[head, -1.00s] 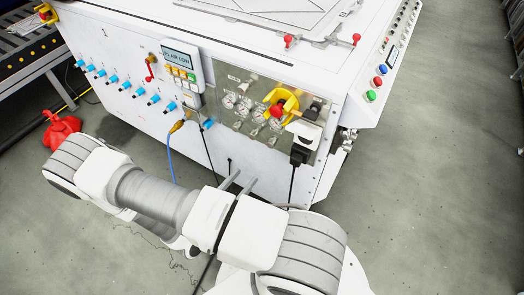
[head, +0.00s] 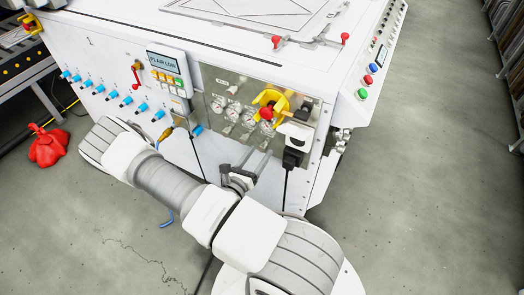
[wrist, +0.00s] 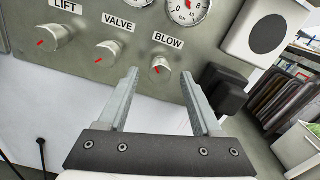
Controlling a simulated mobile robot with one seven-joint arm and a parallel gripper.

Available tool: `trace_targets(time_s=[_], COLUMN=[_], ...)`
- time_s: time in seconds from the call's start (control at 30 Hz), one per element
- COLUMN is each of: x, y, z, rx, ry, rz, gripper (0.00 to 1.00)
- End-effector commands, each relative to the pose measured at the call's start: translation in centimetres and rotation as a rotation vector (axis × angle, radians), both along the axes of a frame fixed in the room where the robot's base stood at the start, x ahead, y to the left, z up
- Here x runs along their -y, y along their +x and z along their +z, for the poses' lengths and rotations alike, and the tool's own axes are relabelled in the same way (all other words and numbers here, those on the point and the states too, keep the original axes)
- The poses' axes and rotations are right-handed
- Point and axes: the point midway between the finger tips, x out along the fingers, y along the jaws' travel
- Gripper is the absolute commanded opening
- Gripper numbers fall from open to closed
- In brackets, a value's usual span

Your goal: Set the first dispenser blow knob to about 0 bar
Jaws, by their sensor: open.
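The BLOW knob (wrist: 160,69) is a small silver knob with a red mark on the grey panel, below its BLOW label (wrist: 168,40). My gripper (wrist: 159,76) is open and empty. In the wrist view its two fingers stand on either side of the BLOW knob, with no contact that I can make out. A round pressure gauge (wrist: 187,8) with a red needle sits above the label, cut by the top edge. In the head view my gripper (head: 239,178) is just below and in front of the gauge panel (head: 217,103), and the knob is too small to tell.
The VALVE knob (wrist: 108,53) and LIFT knob (wrist: 55,37) sit to the left. A dark block (wrist: 224,88) sticks out close to the right finger. In the head view a yellow-and-red switch (head: 267,110) and a black plug (head: 292,158) are on the panel's right.

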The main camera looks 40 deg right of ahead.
Motion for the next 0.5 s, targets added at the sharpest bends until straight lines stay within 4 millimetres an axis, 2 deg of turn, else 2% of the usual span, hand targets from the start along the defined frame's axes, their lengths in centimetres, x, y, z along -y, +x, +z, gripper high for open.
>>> trace_targets(time_s=[0.2, 0.5], x=[2.1, 2.5], y=[0.9, 1.1], z=[-0.1, 0.0], rx=[0.002, 0.001], ry=[0.001, 0.001], rz=[-0.001, 0.000], gripper=[0.66, 0.66])
